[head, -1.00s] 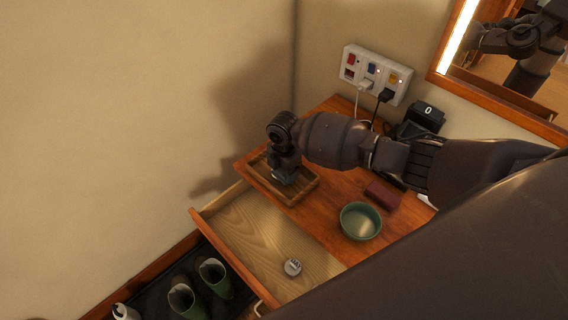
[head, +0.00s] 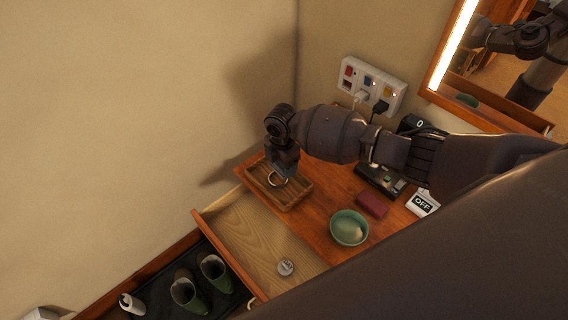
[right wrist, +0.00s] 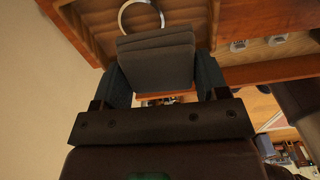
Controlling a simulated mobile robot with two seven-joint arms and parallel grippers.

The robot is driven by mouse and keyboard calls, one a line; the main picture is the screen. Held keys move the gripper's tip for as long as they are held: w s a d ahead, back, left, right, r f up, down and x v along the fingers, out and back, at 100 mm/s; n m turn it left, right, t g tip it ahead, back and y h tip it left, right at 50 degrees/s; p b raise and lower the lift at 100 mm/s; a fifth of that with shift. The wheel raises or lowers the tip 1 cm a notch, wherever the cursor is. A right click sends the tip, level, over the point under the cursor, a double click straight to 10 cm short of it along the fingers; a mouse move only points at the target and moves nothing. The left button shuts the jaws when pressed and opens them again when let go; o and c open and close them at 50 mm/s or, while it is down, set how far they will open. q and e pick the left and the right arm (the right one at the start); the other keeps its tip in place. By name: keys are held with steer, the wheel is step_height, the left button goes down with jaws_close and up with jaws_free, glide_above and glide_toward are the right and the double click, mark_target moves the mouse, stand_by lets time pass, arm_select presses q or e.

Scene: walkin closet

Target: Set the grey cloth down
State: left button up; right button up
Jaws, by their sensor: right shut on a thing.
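My right gripper (head: 284,170) points down over the wooden tray (head: 301,196) at the back left of the tabletop. In the right wrist view the right gripper (right wrist: 162,75) is shut on the grey cloth (right wrist: 155,58), a folded, layered block between its two fingers. The cloth is hard to make out in the head view, where the gripper hides most of it. A pale ring (head: 273,181) lies in the tray beside the gripper; it also shows just past the cloth in the right wrist view (right wrist: 124,18). My left gripper is not in view.
A green bowl (head: 349,228), a dark red block (head: 372,204) and a device marked OFF (head: 423,203) stand to the right. An open drawer (head: 247,229) holds a round tin (head: 286,267). A wall socket strip (head: 372,84) holds plugs. Green shoes (head: 188,291) are below.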

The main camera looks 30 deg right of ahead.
steer(key=shift+r, duration=0.1)
steer(key=shift+w, duration=0.1)
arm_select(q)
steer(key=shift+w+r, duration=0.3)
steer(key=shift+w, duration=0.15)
arm_select(e)
steer(key=shift+w, duration=0.1)
